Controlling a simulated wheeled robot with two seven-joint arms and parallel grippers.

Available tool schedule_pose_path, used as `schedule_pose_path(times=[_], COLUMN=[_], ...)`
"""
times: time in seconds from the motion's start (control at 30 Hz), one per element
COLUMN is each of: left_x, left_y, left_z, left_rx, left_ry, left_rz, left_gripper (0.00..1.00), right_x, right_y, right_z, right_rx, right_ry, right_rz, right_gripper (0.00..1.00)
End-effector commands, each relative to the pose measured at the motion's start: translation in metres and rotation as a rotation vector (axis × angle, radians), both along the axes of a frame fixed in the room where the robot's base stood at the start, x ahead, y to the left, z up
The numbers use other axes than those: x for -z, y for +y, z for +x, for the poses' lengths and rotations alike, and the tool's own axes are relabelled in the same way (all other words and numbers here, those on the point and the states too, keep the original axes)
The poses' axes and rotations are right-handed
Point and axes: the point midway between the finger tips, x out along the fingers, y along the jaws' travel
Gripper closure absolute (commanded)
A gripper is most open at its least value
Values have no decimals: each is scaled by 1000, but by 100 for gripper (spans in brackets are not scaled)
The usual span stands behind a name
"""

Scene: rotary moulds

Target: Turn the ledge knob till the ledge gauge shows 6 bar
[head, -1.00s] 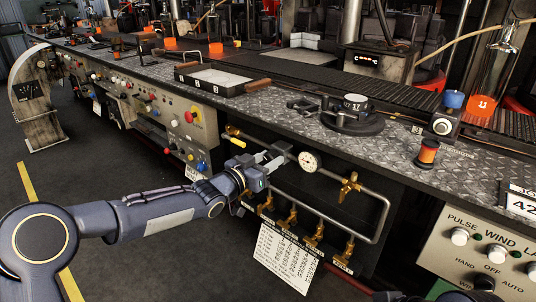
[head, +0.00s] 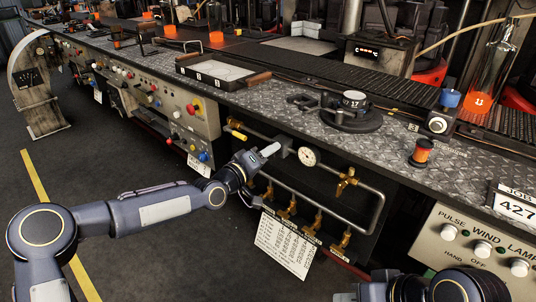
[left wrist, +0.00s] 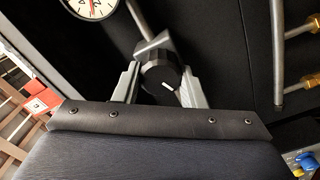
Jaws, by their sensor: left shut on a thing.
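The ledge knob is black and round with a white pointer line, and it shows in the left wrist view (left wrist: 162,76). My left gripper (left wrist: 158,84) is shut on it, with one silver finger on each side. In the head view my left gripper (head: 270,151) is at the pipework under the ledge and hides the knob. The ledge gauge (head: 308,157) is a white dial just right of the gripper. In the left wrist view the gauge (left wrist: 93,7) is cut by the top edge; a red needle shows, but I cannot read its value. My right gripper is at most partly visible at the bottom edge.
Brass valves and a bent pipe (head: 372,215) lie right of and below the gauge. A yellow-handled lever (head: 237,135) is to the left. A printed sheet (head: 285,245) hangs below. The ledge (head: 290,108) overhangs above. Open floor lies in front.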

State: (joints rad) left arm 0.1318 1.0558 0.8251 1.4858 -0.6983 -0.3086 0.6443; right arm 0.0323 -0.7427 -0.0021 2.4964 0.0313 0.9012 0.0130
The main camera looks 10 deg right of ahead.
Motion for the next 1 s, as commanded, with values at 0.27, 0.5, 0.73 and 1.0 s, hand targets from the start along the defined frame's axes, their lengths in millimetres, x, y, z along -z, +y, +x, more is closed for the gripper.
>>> schedule_pose_path(times=[0.27, 0.5, 0.73, 1.0], left_x=[4, 5, 5, 5], left_y=[1, 1, 0, 0], left_z=[1, 0, 0, 0], left_rx=[-1, 0, 0, 1], left_ry=[209, 390, 561, 763], left_rz=[-164, -304, -437, -593], left_gripper=[85, 85, 85, 85], right_x=[14, 24, 32, 39], right_y=[0, 0, 0, 0], right_z=[0, 0, 0, 0], right_rx=[0, 0, 0, 0], right_ry=[0, 0, 0, 0], right_rz=[0, 0, 0, 0], right_gripper=[68, 68, 68, 68])
